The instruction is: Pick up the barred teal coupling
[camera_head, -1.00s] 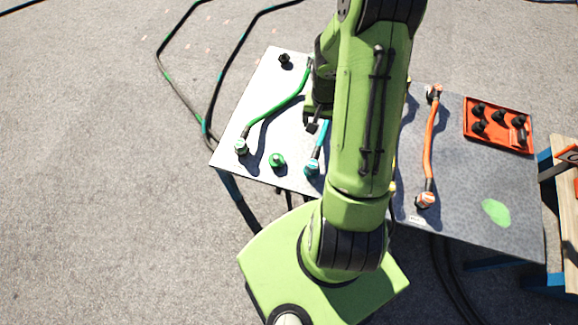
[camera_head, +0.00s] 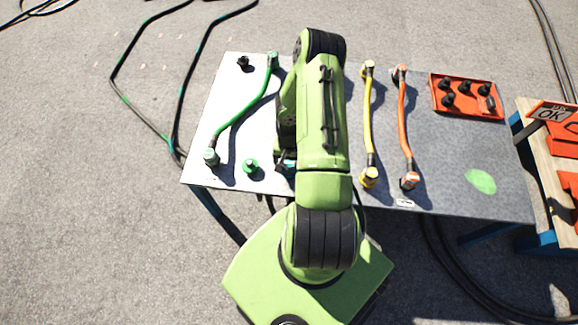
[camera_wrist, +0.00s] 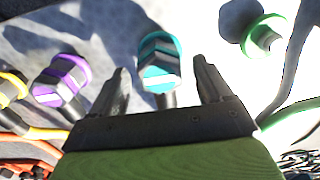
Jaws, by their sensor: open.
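The barred teal coupling (camera_wrist: 158,62) shows in the wrist view, teal with pale grey bars, at the end of a dark hose. My gripper (camera_wrist: 160,66) is open, with one finger to each side of the coupling. A gap shows on both sides, so the fingers do not grip it. In the head view my arm hides most of the teal hose and coupling, and my gripper (camera_head: 285,162) is low near the table's front edge, partly hidden.
A purple coupling (camera_wrist: 62,80) and a yellow one (camera_wrist: 10,88) lie left in the wrist view. A green cap (camera_head: 251,166) stands near the green hose (camera_head: 243,113). Yellow (camera_head: 368,120) and orange (camera_head: 404,120) hoses and a red tray (camera_head: 465,112) are right of my arm.

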